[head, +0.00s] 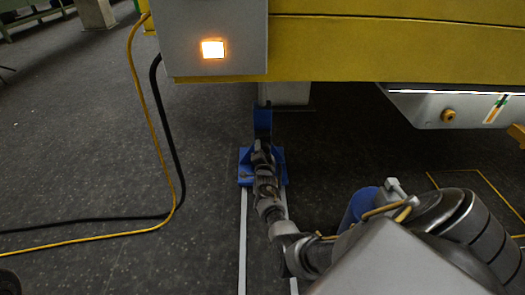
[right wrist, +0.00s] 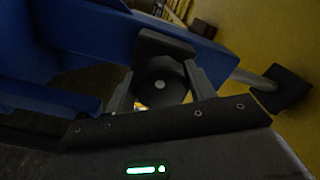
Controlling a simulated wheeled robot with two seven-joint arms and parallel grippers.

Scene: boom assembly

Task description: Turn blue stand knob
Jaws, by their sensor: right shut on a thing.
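The blue stand (head: 245,168) stands on the floor below the yellow boom, near the middle of the head view. Its blue upright (head: 262,118) rises behind my right arm. In the right wrist view the blue beams of the stand (right wrist: 60,35) fill the upper left. In the head view my arm hides the knob and most of the right gripper (head: 262,150). My left gripper is not in view.
The yellow boom (head: 400,45) and a grey box with a lit button (head: 213,49) hang over the stand. Yellow and black cables (head: 165,140) run along the floor at left. White rails (head: 243,240) lead to the stand. Open floor lies at left.

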